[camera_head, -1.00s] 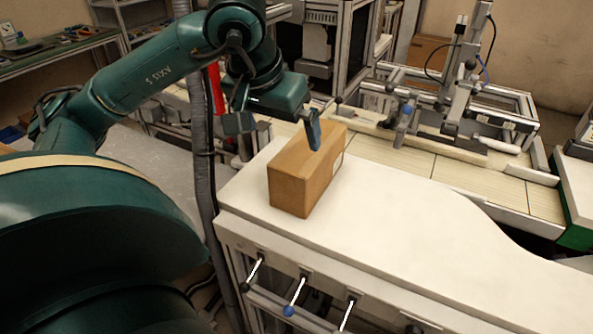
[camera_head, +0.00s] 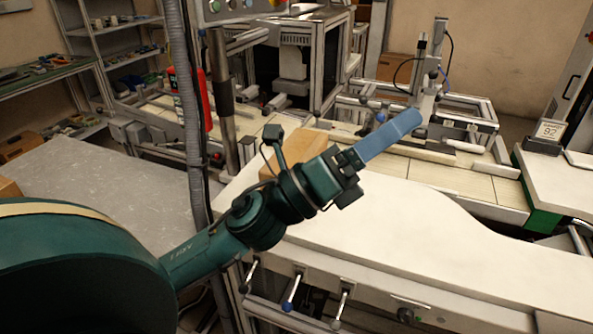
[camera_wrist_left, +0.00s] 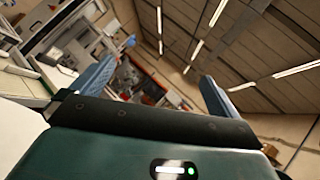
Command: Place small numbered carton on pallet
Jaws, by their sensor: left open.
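A brown carton (camera_head: 312,150) rests on the white curved worktop (camera_head: 400,215), partly hidden behind my left arm. No number shows on its visible faces. My left gripper (camera_head: 408,128) is in front of and to the right of the carton, with its blue fingers pointing up and right. In the left wrist view its two fingers (camera_wrist_left: 157,72) stand apart with nothing between them. I cannot make out a pallet. My right gripper is not in view.
A conveyor with a metal fixture (camera_head: 440,135) runs behind the worktop. A red extinguisher (camera_head: 178,95) and grey hose stand left of it. A sign reading 92 (camera_head: 549,130) stands at the right. Another carton (camera_head: 8,188) shows at the left edge. The worktop's right part is clear.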

